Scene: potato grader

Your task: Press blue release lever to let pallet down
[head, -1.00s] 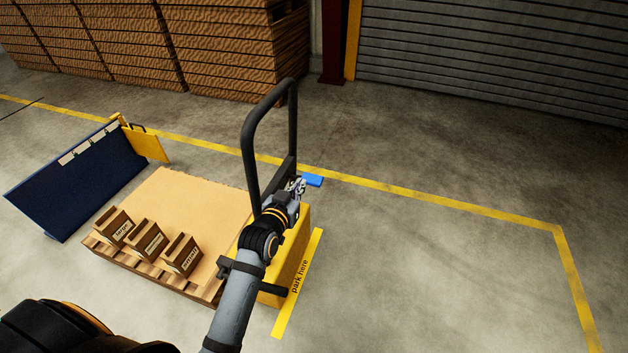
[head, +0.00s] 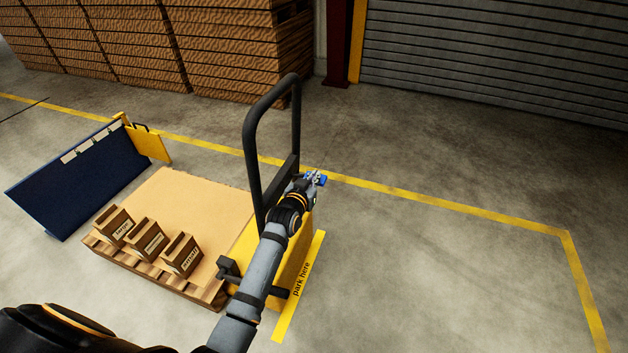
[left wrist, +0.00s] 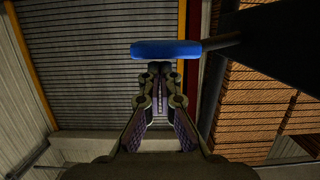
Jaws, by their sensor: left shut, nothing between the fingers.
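The blue release lever (head: 322,180) sticks out to the right of the yellow pallet truck (head: 296,250), near the foot of its black handle (head: 251,150). In the left wrist view the blue lever (left wrist: 166,50) lies across the picture just beyond the fingertips. My left gripper (head: 314,177) is shut and empty, at the lever in the head view; its fingers (left wrist: 160,72) meet just under the lever in the wrist view. I cannot tell whether they touch it. The wooden pallet (head: 209,293) with a tan top sits on the truck. My right gripper is not in view.
Three small labelled wooden boxes (head: 148,240) stand on the pallet's near edge. A dark blue panel (head: 75,185) leans at the left. Stacked crates (head: 240,55) stand behind. A yellow "park here" strip (head: 300,285) lies beside the truck. Floor at right is clear.

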